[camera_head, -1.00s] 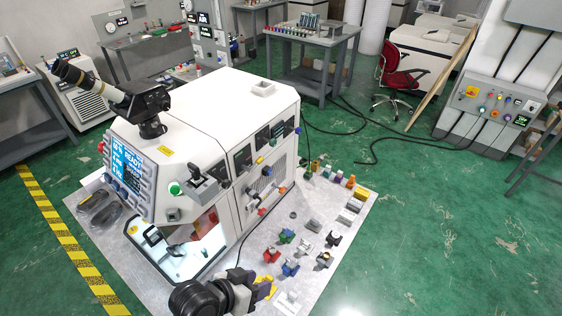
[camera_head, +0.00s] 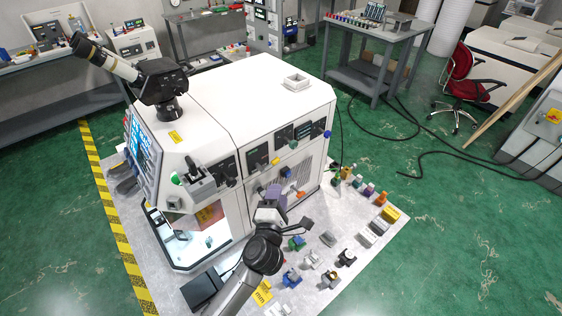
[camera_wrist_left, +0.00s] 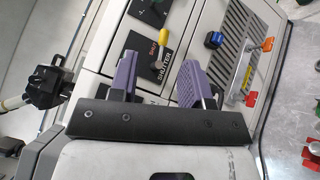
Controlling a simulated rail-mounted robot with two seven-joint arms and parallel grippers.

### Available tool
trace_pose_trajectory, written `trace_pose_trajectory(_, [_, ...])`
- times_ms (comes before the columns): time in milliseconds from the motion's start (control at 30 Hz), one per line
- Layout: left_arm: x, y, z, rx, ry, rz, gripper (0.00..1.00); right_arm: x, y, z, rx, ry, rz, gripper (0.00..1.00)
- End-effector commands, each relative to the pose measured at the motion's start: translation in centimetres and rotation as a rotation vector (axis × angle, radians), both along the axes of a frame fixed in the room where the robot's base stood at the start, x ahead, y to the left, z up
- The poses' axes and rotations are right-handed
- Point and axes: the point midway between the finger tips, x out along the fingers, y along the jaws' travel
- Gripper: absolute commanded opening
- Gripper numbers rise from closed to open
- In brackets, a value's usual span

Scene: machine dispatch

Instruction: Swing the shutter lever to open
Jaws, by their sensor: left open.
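The shutter lever has a yellow handle (camera_wrist_left: 162,41) and stands on a dark panel (camera_wrist_left: 140,55) marked SHUTTER in the left wrist view. In the head view its yellow handle (camera_head: 276,160) is small on the white machine's side (camera_head: 226,150). My left gripper (camera_wrist_left: 163,82) is open, its two purple fingers apart and nothing between them. The lever stands beyond the fingers, between them in the picture, and appears apart from them. In the head view the left gripper (camera_head: 273,193) is in front of the machine's side, below the lever. My right gripper is not in view.
Blue (camera_wrist_left: 214,39) and orange (camera_wrist_left: 267,44) handles sit by a slotted vent right of the shutter panel in the wrist view. Several coloured parts, including a blue one (camera_head: 291,278), stand on the grey floor plate. A microscope (camera_head: 160,82) tops the machine.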

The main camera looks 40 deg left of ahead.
Motion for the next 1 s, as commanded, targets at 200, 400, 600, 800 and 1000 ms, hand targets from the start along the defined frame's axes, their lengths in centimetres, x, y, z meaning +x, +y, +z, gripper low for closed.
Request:
trace_pose_trajectory(200, [-0.8, 1.7, -1.4, -0.009, 0.096, 0.114, 0.44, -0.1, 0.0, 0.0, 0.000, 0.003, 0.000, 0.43])
trace_pose_trajectory(400, [0.7, 2.7, -1.3, 0.012, 0.110, 0.121, 0.44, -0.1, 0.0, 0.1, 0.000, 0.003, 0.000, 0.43])
trace_pose_trajectory(600, [3.7, 4.7, -1.3, 0.012, 0.107, 0.120, 0.44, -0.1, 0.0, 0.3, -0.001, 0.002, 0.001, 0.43])
trace_pose_trajectory(800, [6.8, 6.7, -1.3, 0.013, 0.108, 0.120, 0.44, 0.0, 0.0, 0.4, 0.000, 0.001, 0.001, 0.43])
trace_pose_trajectory(1000, [9.1, 8.1, -1.3, 0.012, 0.108, 0.118, 0.44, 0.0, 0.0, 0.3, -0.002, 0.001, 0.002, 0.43])
